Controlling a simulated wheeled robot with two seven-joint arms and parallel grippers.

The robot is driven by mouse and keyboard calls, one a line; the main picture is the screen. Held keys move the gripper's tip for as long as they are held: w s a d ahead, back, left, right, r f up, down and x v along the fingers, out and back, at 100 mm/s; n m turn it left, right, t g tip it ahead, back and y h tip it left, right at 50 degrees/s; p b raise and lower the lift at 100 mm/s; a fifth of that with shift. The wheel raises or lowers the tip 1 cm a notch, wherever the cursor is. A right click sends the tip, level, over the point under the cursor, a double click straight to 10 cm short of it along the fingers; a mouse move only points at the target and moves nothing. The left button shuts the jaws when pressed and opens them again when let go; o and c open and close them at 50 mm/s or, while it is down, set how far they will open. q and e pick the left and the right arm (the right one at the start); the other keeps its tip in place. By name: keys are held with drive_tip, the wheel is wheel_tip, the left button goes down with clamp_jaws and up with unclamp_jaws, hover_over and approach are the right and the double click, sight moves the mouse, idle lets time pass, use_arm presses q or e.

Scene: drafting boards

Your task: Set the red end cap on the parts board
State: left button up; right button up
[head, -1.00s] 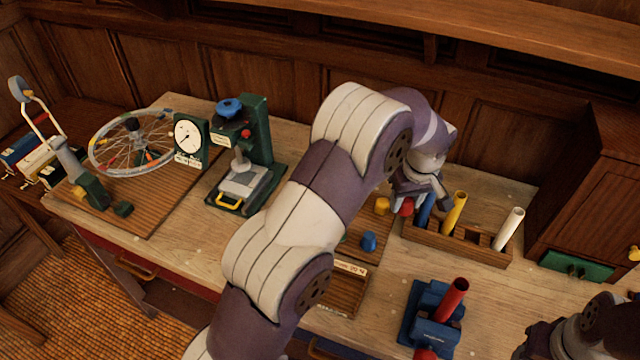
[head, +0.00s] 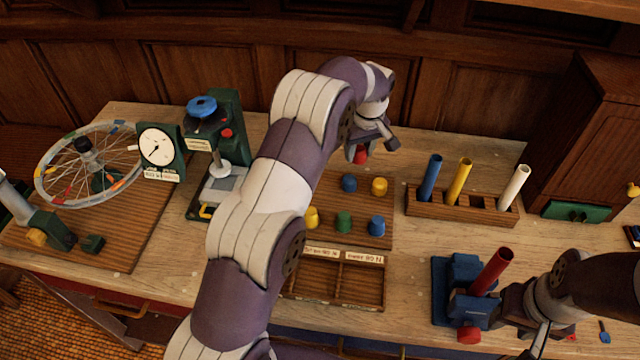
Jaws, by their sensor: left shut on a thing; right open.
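The red end cap (head: 361,154) is in my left gripper (head: 372,147), which is shut on it and holds it above the back edge of the parts board. The parts board (head: 377,207) is a brown wooden board carrying blue (head: 349,183), yellow (head: 379,186) and green (head: 343,222) caps. My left arm covers its left part. My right gripper (head: 508,308) is open beside the blue vise (head: 453,277) at front right. A red tube (head: 492,270) stands tilted in the vise. A red round part (head: 469,333) is at the vise's front.
A wooden rack (head: 459,208) holds blue, yellow and white tubes right of the parts board. A divided, labelled tray (head: 335,302) adjoins the board's front. A dial gauge (head: 157,151), press and spoked wheel (head: 88,165) stand left. Bare tabletop lies behind the rack.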

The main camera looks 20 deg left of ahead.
use_arm(q)
drive_tip(key=s+a+f+p, duration=0.1)
drive_tip(key=a, duration=0.2)
drive_tip(key=s+a+f+p, duration=0.1)
drive_tip(key=a+f, duration=0.1)
drive_tip(key=a+f+p, duration=0.1)
drive_tip(key=a+f, duration=0.1)
drive_tip(key=a, duration=0.1)
drive_tip(key=shift+s+a+f, duration=0.1)
drive_tip(key=shift+s+a, duration=0.25)
drive_tip(key=shift+s, duration=0.05)
drive_tip(key=shift+s+a+f, duration=0.1)
drive_tip(key=shift+a+f, duration=0.05)
drive_tip(key=shift+f, duration=0.15)
wheel_tip(320, 180, down, 4)
drive_tip(key=shift+r+p, duration=0.1)
drive_tip(key=shift+p, duration=0.6)
drive_tip(key=shift+f+b, duration=0.3)
drive_tip(key=o, duration=0.9)
drive_tip(key=shift+o, duration=0.8)
